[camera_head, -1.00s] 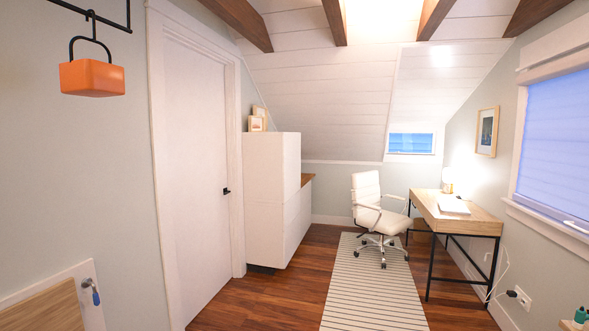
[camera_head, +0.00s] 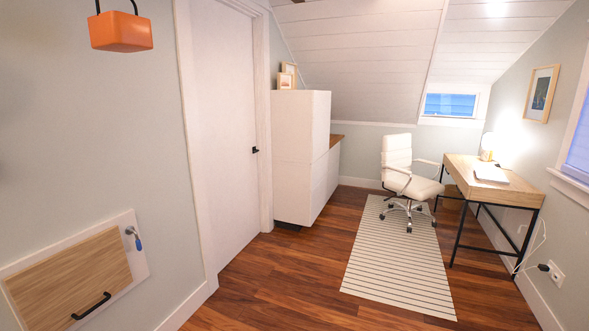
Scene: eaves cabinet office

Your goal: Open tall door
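A tall white door (camera_head: 224,130) stands shut in its white frame in the left wall. It has a small dark handle (camera_head: 255,150) on its right edge. A tall white cabinet (camera_head: 300,155) stands just beyond it, with smooth fronts that look closed. A small wood-faced door (camera_head: 70,280) with a black bar handle (camera_head: 91,306) sits low in the left wall in a white frame, and it looks shut. Neither of my grippers shows in the head view.
An orange box-shaped lamp (camera_head: 121,32) hangs at upper left. A white office chair (camera_head: 405,175) and a wooden desk (camera_head: 490,180) stand at right. A striped rug (camera_head: 397,260) lies on the floor. The wooden floor (camera_head: 275,285) before the white door is clear.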

